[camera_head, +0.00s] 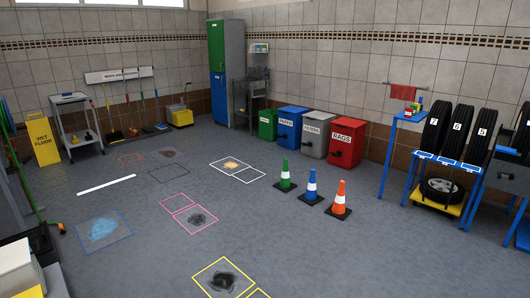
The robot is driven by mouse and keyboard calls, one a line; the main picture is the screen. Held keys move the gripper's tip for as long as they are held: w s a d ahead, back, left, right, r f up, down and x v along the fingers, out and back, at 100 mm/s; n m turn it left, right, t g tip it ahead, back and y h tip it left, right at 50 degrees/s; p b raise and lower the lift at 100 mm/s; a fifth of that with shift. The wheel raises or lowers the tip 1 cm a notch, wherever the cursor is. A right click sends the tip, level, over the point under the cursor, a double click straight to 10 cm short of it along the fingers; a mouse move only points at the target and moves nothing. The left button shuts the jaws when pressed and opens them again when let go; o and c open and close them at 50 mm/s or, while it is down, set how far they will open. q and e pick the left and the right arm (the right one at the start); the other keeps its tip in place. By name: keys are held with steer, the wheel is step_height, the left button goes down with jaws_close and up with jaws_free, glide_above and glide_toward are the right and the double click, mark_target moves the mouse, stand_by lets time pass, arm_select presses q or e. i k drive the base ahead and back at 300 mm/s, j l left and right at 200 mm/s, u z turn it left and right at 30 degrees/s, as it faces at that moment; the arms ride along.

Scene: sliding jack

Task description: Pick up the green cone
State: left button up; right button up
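The green cone (285,176) stands upright on the grey floor near the middle of the room. It has a white band and a dark base. A blue cone (311,187) and an orange cone (340,199) stand in a row to its right and nearer to me, apart from it. Neither of my grippers shows in the head view, so their state is hidden.
Several bins, with a green bin (268,125) at the left end, stand behind the cones by the wall. A tyre rack (437,206) and a blue table (403,118) are at the right. A yellow wet-floor sign (42,140) stands at the left. The floor before the cones is clear.

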mark_target(285, 184)
steer(key=i, duration=4.95)
steer(key=i+z, duration=0.15)
steer(key=i, duration=0.35)
steer(key=i+j+z, duration=0.15)
steer(key=i, duration=0.35)
steer(key=i+j+z, duration=0.1)
steer(key=i, duration=0.4)
steer(key=j, duration=0.05)
